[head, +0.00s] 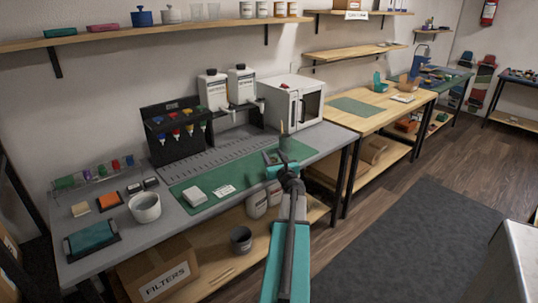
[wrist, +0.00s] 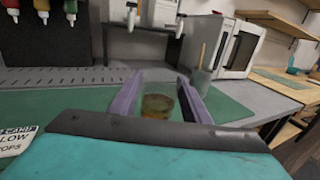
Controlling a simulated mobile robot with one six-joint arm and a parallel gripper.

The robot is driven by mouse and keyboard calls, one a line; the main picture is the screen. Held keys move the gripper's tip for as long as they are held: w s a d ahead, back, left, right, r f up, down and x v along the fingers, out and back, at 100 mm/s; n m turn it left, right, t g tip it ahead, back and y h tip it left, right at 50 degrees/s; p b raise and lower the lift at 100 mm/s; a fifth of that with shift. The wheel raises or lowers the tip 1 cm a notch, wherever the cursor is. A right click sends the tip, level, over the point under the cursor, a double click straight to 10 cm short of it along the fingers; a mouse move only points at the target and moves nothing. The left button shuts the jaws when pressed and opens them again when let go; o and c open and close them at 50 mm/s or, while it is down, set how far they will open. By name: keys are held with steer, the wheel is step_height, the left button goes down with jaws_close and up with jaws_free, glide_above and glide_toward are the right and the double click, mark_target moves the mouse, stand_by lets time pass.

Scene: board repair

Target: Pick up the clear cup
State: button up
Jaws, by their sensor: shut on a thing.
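My gripper (wrist: 157,98) has its two purple fingers on either side of a small clear cup (wrist: 158,107) with an amber tint low in it, and is shut on it. The cup looks upright; I cannot tell if it touches the green mat (wrist: 60,103) or is just above it. In the head view my gripper (head: 273,158) is over the right end of the mat (head: 215,185), and the cup is too small to make out. A second clear-looking cup (wrist: 200,82) with a wooden stick in it stands just beyond, to the right of the fingers.
A white oven-like box (head: 292,102) and white dispenser bottles (head: 213,90) stand at the bench's back. A black rack of coloured bottles (head: 175,130) is to the left. A white block (head: 195,196) and a card (head: 225,191) lie on the mat.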

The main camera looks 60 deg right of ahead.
mark_target(277, 156)
steer(key=shift+s+d+r+v, duration=0.1)
steer(key=shift+d+v, duration=0.05)
steer(key=shift+v, duration=0.9)
steer(key=shift+s+d+r+v, duration=0.1)
steer(key=shift+s+d+v, duration=0.05)
steer(key=shift+v, duration=0.9)
steer(key=shift+s+d+r+v, duration=0.1)
steer(key=shift+v, duration=0.95)
steer(key=shift+s, duration=0.1)
